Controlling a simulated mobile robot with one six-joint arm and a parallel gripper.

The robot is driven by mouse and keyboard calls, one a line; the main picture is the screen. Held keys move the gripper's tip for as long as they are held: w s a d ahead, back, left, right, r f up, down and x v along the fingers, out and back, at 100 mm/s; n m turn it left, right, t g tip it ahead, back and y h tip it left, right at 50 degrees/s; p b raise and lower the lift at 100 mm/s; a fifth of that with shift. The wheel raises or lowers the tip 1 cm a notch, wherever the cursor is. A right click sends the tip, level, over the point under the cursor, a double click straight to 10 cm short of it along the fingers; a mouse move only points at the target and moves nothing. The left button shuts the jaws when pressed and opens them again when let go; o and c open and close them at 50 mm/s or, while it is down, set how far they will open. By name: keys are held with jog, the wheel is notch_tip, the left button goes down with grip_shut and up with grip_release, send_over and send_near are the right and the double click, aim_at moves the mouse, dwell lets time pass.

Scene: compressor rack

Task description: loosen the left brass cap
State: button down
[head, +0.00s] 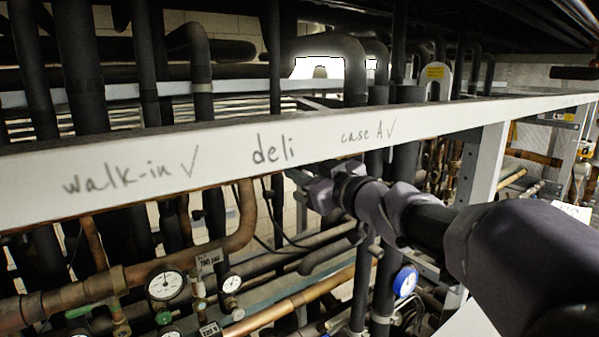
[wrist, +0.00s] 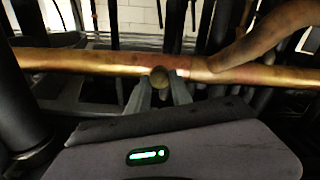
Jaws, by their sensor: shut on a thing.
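A small round brass cap (wrist: 159,76) shows in the middle of the wrist view, in front of a horizontal copper pipe (wrist: 95,63). My gripper (wrist: 161,92) has its two grey fingers on either side of the cap and is shut on it. In the head view my gripper (head: 300,178) reaches in from the right, just below the white beam. The cap cannot be made out there. Only one cap shows clearly, so I cannot tell from these frames whether it is the left one.
The white beam (head: 225,158) with handwriting "walk-in", "deli" and "case A" crosses close above my gripper. Round gauges (head: 165,285) and a blue-rimmed gauge (head: 405,281) sit below. Dark vertical pipes (head: 78,70) and a curved copper pipe (wrist: 262,42) crowd the space.

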jog(key=n+b, duration=1.1)
jog(key=n, duration=1.3)
jog(key=shift+b, duration=0.3)
jog(key=shift+n, duration=0.3)
jog(key=c, duration=1.1)
grip_release()
jog(key=shift+w+f, duration=0.1)
jog(key=shift+c, duration=0.2)
